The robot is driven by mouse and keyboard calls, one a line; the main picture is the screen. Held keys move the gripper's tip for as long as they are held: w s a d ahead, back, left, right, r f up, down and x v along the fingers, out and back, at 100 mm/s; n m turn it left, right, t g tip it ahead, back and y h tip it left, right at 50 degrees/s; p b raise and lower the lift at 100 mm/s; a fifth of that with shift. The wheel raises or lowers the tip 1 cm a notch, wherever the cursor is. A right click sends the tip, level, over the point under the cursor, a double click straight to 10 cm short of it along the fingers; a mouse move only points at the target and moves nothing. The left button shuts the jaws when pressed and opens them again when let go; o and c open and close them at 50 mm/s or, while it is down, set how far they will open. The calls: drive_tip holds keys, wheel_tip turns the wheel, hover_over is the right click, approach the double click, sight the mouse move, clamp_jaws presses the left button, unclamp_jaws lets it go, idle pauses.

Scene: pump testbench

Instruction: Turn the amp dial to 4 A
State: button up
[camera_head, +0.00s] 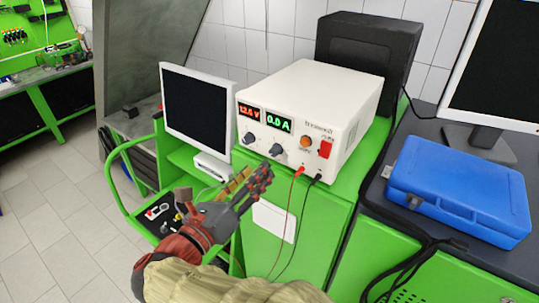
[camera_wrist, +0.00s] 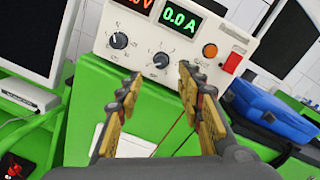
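The white power supply (camera_head: 308,105) stands on a green cabinet. Its red display reads about 12.5 V and its green display (camera_head: 278,121) reads 0.0 A. Two dark dials sit below: the left dial (camera_head: 249,138) and the amp dial (camera_head: 276,150) under the green display. In the wrist view the amp dial (camera_wrist: 161,60) lies beyond the gap between my fingertips, with the left dial (camera_wrist: 119,40) to its left. My gripper (camera_head: 258,173) is open and empty, pointing at the front panel just below the dials, and appears apart from it. Nothing hides the amp dial.
An orange button (camera_head: 306,142) and a red switch (camera_head: 325,149) sit right of the dials. Red and black cables hang from sockets below them. A monitor (camera_head: 198,112) stands left, a blue case (camera_head: 458,190) right. Open space lies before the panel.

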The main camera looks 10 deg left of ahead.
sight(273, 154)
drive_tip(key=p+x, duration=0.1)
drive_tip(key=x, duration=0.6)
drive_tip(key=shift+w+d, duration=0.1)
drive_tip(key=shift+w, duration=0.05)
drive_tip(key=shift+c, duration=0.4)
clamp_jaws()
